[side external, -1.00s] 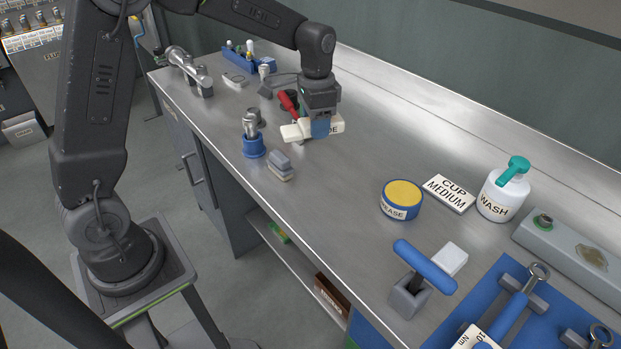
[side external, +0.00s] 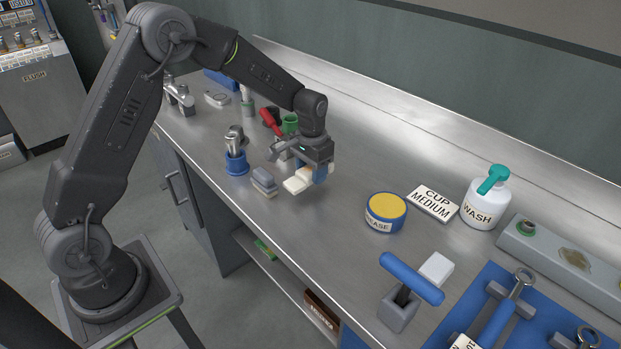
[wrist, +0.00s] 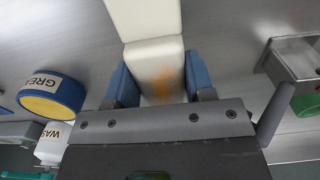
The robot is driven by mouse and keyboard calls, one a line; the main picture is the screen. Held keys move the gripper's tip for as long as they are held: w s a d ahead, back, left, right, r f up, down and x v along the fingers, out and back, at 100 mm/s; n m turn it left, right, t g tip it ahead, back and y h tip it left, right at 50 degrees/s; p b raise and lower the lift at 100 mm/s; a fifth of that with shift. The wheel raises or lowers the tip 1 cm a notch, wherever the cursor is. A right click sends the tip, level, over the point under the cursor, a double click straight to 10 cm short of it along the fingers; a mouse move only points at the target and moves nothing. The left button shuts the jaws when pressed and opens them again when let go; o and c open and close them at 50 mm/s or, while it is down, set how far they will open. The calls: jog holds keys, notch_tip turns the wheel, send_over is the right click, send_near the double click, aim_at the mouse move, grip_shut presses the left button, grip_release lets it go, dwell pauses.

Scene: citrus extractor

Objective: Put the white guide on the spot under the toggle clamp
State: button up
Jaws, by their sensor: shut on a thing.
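The white guide (side external: 297,184) is held in the blue fingers of my gripper (side external: 320,173), above the bench in the side view. In the wrist view the guide (wrist: 155,70) lies between both fingers (wrist: 160,85), has an orange-brown stain, and runs out past the top edge. The toggle clamp with a red handle (side external: 271,123) stands behind and left of my gripper in the side view. A grey block with a green part (wrist: 295,62) shows at the right of the wrist view. The spot under the clamp is hidden by my wrist.
A grey block stack (side external: 264,182) and a blue holder with a metal part (side external: 236,162) stand left of the guide. Bench between guide and tin is clear.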

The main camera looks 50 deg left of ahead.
aim_at(311, 180)
jog(key=shift+f, duration=1.45)
jog(key=shift+f, duration=0.15)
jog(key=o, duration=1)
